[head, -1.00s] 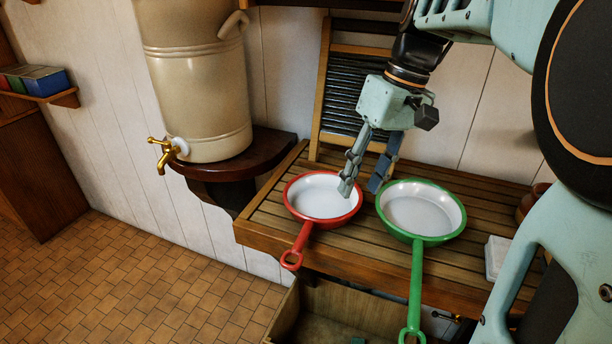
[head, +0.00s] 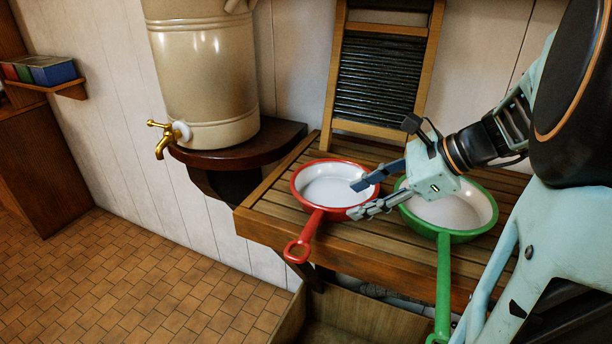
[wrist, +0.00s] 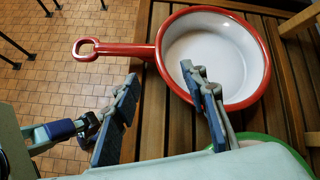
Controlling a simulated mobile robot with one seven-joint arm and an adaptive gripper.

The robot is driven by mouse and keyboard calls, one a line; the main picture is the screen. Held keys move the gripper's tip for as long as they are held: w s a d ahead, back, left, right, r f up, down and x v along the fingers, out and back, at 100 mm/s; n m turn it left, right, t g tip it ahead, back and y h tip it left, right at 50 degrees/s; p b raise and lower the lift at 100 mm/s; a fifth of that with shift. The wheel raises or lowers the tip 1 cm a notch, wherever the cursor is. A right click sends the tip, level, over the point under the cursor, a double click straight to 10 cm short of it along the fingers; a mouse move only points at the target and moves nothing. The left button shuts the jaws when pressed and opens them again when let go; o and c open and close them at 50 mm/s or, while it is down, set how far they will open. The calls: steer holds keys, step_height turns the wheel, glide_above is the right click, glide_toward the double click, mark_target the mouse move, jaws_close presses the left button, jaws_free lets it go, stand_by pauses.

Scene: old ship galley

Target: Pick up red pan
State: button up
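The red pan (head: 308,226) sits on the slatted wooden shelf with its ring-ended handle over the front edge. It has a white inside and a red rim, and it also shows in the wrist view (wrist: 118,49). My gripper (head: 354,199) is open and comes in from the right, its fingers pointing left at the pan's right rim. In the wrist view my gripper (wrist: 158,78) has one finger overlapping the pan's bowl and the other below the handle. Nothing is between the fingers. I cannot tell whether a finger touches the rim.
A green pan (head: 443,281) stands just right of the red one, partly behind my gripper. A washboard (head: 380,75) leans at the back of the slatted shelf (head: 262,229). A beige urn (head: 205,80) with a brass tap stands left. An open wooden box (head: 365,318) lies below.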

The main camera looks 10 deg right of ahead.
mark_target(324, 208)
steer(key=x, duration=0.8)
steer(key=shift+a+f, duration=0.15)
steer(key=shift+f, duration=0.15)
jaws_close()
steer(key=shift+r, duration=0.1)
